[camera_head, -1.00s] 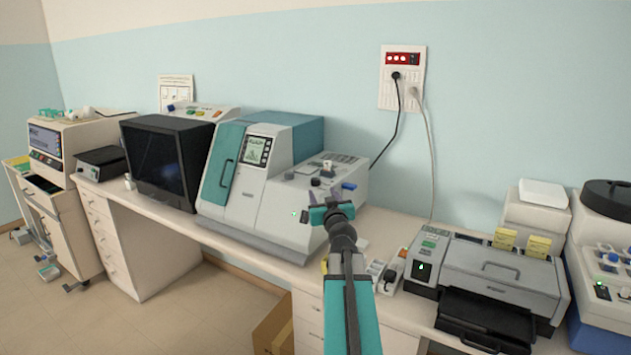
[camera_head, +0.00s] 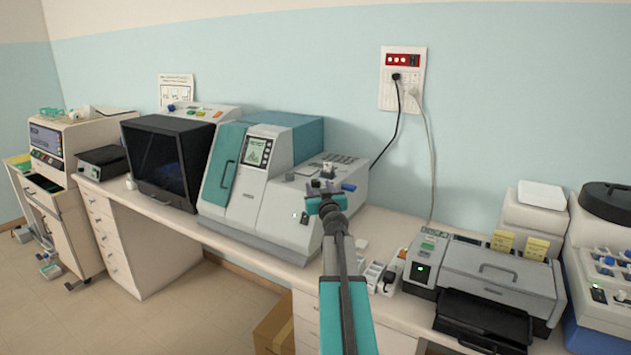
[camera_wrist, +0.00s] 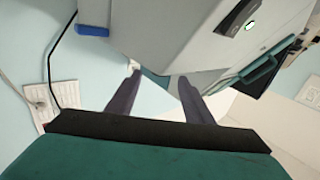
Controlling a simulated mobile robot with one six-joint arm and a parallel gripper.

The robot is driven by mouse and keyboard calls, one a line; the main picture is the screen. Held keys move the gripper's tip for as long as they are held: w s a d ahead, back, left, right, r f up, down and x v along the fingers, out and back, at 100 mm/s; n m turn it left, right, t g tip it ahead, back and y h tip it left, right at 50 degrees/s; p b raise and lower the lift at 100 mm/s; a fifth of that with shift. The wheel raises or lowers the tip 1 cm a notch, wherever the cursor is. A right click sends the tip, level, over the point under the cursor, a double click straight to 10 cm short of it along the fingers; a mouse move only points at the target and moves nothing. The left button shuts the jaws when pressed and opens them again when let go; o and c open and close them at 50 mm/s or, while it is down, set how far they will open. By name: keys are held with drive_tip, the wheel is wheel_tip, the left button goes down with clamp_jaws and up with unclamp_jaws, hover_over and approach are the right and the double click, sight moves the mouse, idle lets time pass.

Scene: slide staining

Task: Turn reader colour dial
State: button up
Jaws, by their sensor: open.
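The white-and-teal reader (camera_head: 262,207) stands on the bench near the middle of the head view, with a lit screen (camera_head: 257,151) on its front. Small controls sit on its right-hand top, among them a dark knob (camera_head: 289,177), a pale knob with a dark part (camera_head: 328,168) and a blue piece (camera_head: 349,188). I cannot tell which one is the colour dial. My gripper (camera_head: 322,184) is open and empty, in front of these controls and partly hiding them. In the wrist view its two dark fingers (camera_wrist: 160,77) are apart, with the reader's grey body (camera_wrist: 195,40) beyond them.
A black-screened box (camera_head: 160,165) stands left of the reader. A grey printer-like machine (camera_head: 490,275) and small white containers (camera_head: 372,275) are to the right on the bench. A wall socket panel (camera_head: 402,80) has two cables running down behind the bench.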

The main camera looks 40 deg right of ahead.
sight(316, 183)
drive_tip(key=shift+p+x, duration=0.75)
drive_tip(key=shift+x, duration=2.1)
drive_tip(key=c, duration=1)
drive_tip(key=shift+c, duration=0.2)
